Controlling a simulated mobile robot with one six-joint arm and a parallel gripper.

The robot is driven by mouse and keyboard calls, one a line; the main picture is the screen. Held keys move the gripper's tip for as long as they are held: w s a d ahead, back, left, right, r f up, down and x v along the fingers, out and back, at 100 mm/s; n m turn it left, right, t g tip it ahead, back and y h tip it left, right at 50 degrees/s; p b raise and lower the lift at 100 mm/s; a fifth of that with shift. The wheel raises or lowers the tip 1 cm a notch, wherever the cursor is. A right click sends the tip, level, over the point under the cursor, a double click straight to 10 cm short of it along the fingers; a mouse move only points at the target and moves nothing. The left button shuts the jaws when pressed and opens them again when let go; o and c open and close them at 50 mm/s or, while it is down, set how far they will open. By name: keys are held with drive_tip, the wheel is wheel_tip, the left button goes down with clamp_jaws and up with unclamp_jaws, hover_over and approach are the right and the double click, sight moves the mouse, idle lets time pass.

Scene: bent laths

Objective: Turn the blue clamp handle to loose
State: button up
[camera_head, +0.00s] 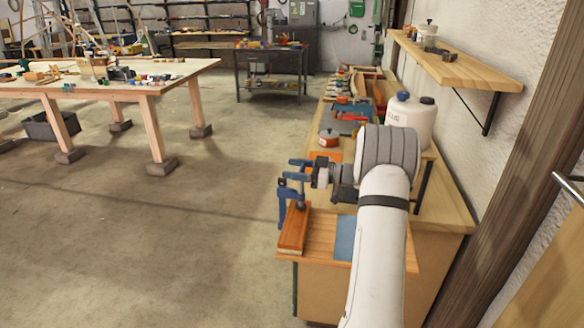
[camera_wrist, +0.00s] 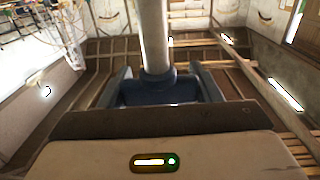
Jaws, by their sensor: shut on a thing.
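A blue clamp (camera_head: 284,200) stands at the near left corner of the bench, on a reddish-brown wooden piece (camera_head: 292,234). My gripper (camera_head: 322,174) reaches it from the right, beside its upper part. In the wrist view my gripper (camera_wrist: 164,76) has one finger on each side of the dark blue clamp handle (camera_wrist: 150,92) and is shut on it. A pale round shaft (camera_wrist: 153,38) rises from the handle. The handle's far side and the finger contacts are partly hidden, and I cannot tell how tight the clamp is.
The bench (camera_head: 441,215) runs back along the right wall, with a white jug (camera_head: 409,116) and tools behind my arm. A shelf (camera_head: 455,66) hangs above. A wooden table (camera_head: 190,70) stands at the left. The floor between is clear.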

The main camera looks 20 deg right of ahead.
sight(304, 169)
drive_tip(key=shift+r+n+g+y, duration=0.1)
drive_tip(key=shift+n+g+y, duration=0.2)
drive_tip(key=shift+n+g, duration=0.15)
drive_tip(key=o, duration=1)
drive_tip(key=b+v, duration=0.1)
drive_tip(key=v, duration=0.6)
drive_tip(key=shift+s+d, duration=0.25)
drive_tip(key=shift+d, duration=0.1)
drive_tip(key=shift+w, duration=0.1)
